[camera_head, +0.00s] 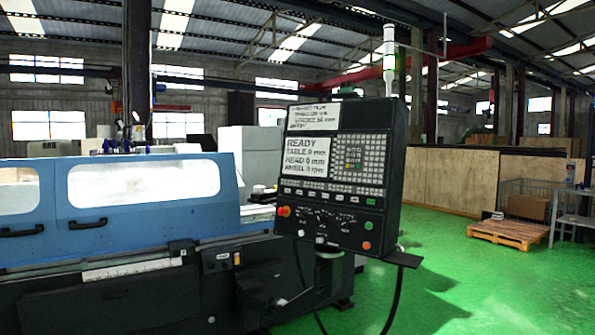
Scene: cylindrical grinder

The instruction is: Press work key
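The control panel (330,221) is a dark, slightly tilted box on an arm at the grinder's front right. Its screen (305,157) reads READY, with table and head at 0 mm and wheel at 0 rpm. A grid of small keys (374,157) is right of the screen. A row of keys (318,195) runs below, with a green key (370,201) at its right end. Knobs, an orange-red button (284,211), a green button (368,225) and a red button (366,245) are lower. Key labels are too small to read, so I cannot tell which is the work key. My gripper is not in view.
The blue grinder (110,205) with windowed covers fills the left. A shelf (396,258) juts from the panel's lower right, with a cable hanging below. Green floor (450,290) is open at the right. A pallet (508,233) and wooden partitions (450,180) stand farther back.

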